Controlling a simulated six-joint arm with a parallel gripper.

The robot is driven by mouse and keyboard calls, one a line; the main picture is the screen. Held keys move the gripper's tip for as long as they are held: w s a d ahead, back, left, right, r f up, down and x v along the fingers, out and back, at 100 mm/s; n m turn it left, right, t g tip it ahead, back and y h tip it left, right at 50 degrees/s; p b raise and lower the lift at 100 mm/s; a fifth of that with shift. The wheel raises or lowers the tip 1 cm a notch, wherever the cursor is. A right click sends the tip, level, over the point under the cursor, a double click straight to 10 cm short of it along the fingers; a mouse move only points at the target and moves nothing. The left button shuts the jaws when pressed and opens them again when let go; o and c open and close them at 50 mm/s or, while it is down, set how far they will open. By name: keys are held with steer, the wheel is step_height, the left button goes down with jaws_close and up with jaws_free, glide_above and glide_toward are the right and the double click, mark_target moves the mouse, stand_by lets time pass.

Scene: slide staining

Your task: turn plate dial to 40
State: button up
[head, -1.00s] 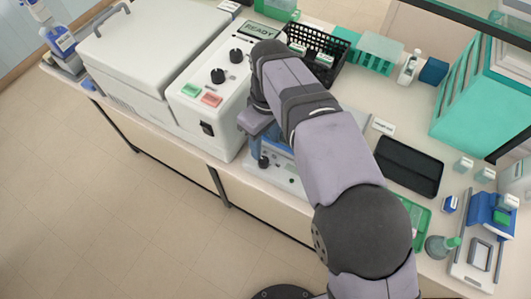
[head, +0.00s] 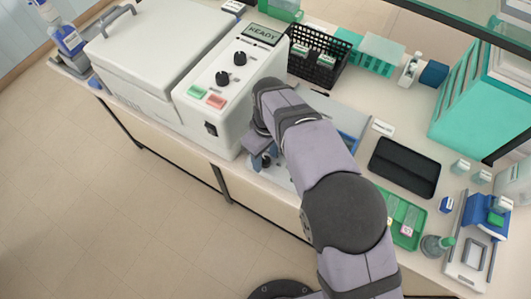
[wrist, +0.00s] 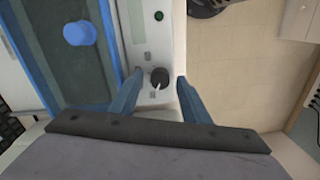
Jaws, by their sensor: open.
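The plate dial, a small dark knob with a pale pointer line, shows in the wrist view (wrist: 159,77) on the light control strip of the hot plate (wrist: 148,35). In the head view the dial (head: 266,161) is a dark spot by my fingers. My gripper (wrist: 158,82) is open, with one blue finger on each side of the dial. Gaps show between the fingers and the dial. I cannot read the dial's number. My arm hides much of the plate in the head view.
A white machine (head: 225,85) with a READY screen and two black knobs stands to the left. A black basket (head: 318,55) is behind, and a dark tray (head: 404,167) lies to the right. A blue round object (wrist: 80,33) rests on the plate's dark top.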

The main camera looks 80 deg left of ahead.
steer(key=c, duration=1)
steer(key=shift+c, duration=0.2)
steer(key=shift+m, duration=0.3)
steer(key=m+b, duration=0.1)
steer(key=m, duration=0.2)
steer(key=shift+m, duration=0.3)
steer(key=shift+w+m+y, duration=0.1)
steer(key=shift+m+y, duration=0.2)
steer(key=shift+m, duration=1.9)
steer(key=shift+r, duration=0.1)
steer(key=o, duration=1)
